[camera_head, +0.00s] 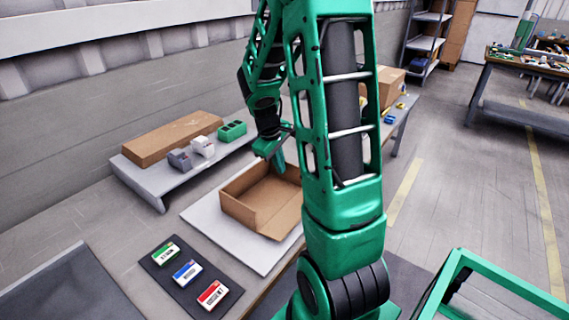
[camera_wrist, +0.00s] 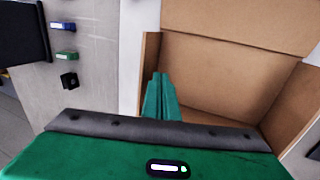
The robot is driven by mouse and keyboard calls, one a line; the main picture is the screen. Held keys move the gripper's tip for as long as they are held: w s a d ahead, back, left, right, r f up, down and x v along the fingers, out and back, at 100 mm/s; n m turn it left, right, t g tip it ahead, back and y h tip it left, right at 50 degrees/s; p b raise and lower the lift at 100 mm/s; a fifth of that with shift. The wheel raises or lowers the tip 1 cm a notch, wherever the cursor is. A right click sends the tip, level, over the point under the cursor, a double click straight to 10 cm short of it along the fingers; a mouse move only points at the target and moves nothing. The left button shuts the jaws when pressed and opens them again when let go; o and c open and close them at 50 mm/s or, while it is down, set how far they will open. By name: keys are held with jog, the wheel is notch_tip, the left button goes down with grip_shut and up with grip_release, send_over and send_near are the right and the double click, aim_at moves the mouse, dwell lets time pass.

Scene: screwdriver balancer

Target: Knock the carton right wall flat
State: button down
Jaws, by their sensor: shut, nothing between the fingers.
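In the wrist view the gripper (camera_wrist: 160,85) shows shut just beside the end of one short carton wall (camera_wrist: 149,72). The carton's inside (camera_wrist: 220,85) lies to the right of the fingers. I cannot tell whether the fingers touch the cardboard.
A raised shelf (camera_head: 150,182) behind the carton holds a long closed box (camera_head: 172,138), small grey items and a green tray (camera_head: 232,131). A dark mat (camera_head: 168,282) with labelled boxes lies front left. The white board (camera_head: 205,214) is bare left of the carton.

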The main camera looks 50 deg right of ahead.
jog(key=shift+d, duration=0.1)
jog(key=shift+w+d+f, duration=0.15)
jog(key=shift+d+f, duration=0.05)
jog(key=shift+d, duration=0.8)
jog(key=shift+w+d+f, duration=0.15)
jog(key=shift+d+f, duration=0.05)
jog(key=shift+d, duration=0.75)
jog(key=shift+a, duration=0.1)
jog(key=shift+s+a+r, duration=0.1)
jog(key=shift+a, duration=0.4)
notch_tip(320, 180, up, 7)
dwell(0.4)
